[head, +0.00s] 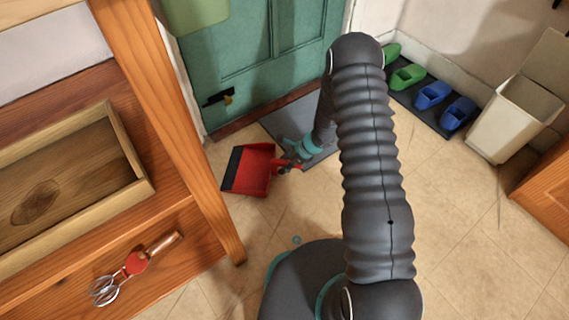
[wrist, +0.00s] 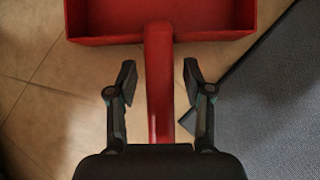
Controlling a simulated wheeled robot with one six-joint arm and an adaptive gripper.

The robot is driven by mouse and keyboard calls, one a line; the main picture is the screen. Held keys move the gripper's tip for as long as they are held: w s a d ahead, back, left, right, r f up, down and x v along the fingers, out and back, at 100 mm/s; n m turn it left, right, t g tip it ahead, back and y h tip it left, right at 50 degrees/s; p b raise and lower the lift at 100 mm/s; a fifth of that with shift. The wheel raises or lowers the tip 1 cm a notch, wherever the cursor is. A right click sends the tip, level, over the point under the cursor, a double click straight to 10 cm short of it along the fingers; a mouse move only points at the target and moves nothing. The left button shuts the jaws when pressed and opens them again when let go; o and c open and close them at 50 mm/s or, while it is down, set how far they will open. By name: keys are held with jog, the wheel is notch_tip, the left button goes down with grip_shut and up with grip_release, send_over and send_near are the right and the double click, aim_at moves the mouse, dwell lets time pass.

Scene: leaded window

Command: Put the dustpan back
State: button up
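The red dustpan (head: 249,171) lies on the tiled floor in front of the green door, its dark front edge to the left and its handle to the right. In the wrist view the pan (wrist: 200,30) is at the top and its red handle (wrist: 158,60) runs down the middle. My gripper (wrist: 159,80) is open, one finger on each side of the handle, with a gap on both sides. In the head view my gripper (head: 288,163) is at the handle end, which it partly hides.
A grey doormat (head: 290,122) lies right of the dustpan, before the green door (head: 255,50). A wooden bench (head: 200,190) with a tray (head: 128,150) and a whisk (head: 135,263) stands left. Shoes (head: 432,94) and a bin (head: 512,118) are right. Floor at lower right is clear.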

jog(key=shift+r, duration=0.25)
jog(key=p+v, duration=0.2)
jog(key=v, duration=1)
jog(key=shift+f, duration=0.1)
jog(key=s+r+n+h, duration=0.1)
jog(key=s+r+n, duration=0.15)
jog(key=r, duration=0.65)
jog(key=s+r+n, duration=0.2)
jog(key=r+n, duration=0.2)
jog(key=r, duration=0.5)
jog(key=s+r+n+h, duration=0.1)
jog(key=s+r+n, duration=0.25)
jog(key=r, duration=0.55)
jog(key=s+d+r+n+t+h, duration=0.2)
jog(key=s+r+n, duration=0.3)
jog(key=s, duration=0.5)
jog(key=s+d+r+n+t+h, duration=0.2)
jog(key=s+d+r+n, duration=0.2)
jog(key=s+r, duration=0.6)
jog(key=shift+s+d+n+h, duration=0.15)
jog(key=shift+d+n+h, duration=0.2)
jog(key=shift+n, duration=0.25)
